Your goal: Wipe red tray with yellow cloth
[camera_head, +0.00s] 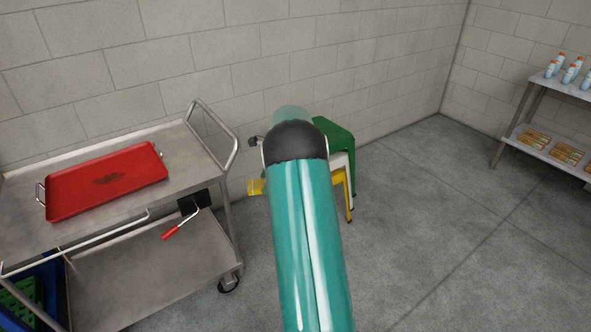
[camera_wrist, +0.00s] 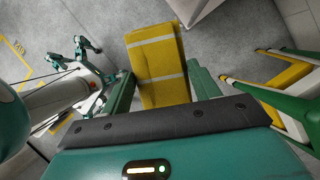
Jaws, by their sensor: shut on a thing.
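The red tray (camera_head: 75,190) lies on the top shelf of a metal cart at the left, with a dark smudge (camera_head: 108,179) near its middle. My gripper (camera_wrist: 161,88) is shut on the yellow cloth (camera_wrist: 155,57), which has two pale stripes and hangs out beyond the fingers. In the head view my green arm hides most of the gripper; a small yellow patch (camera_head: 256,187) beside the arm looks like the cloth. The cloth is right of the cart and apart from the tray.
The metal cart (camera_head: 190,155) has a raised handle at its right end and a red-handled tool (camera_head: 180,224) hanging at its side. Green, white and yellow stools (camera_head: 337,140) stand behind my arm. A shelf (camera_head: 563,85) with bottles is at far right. Floor between is clear.

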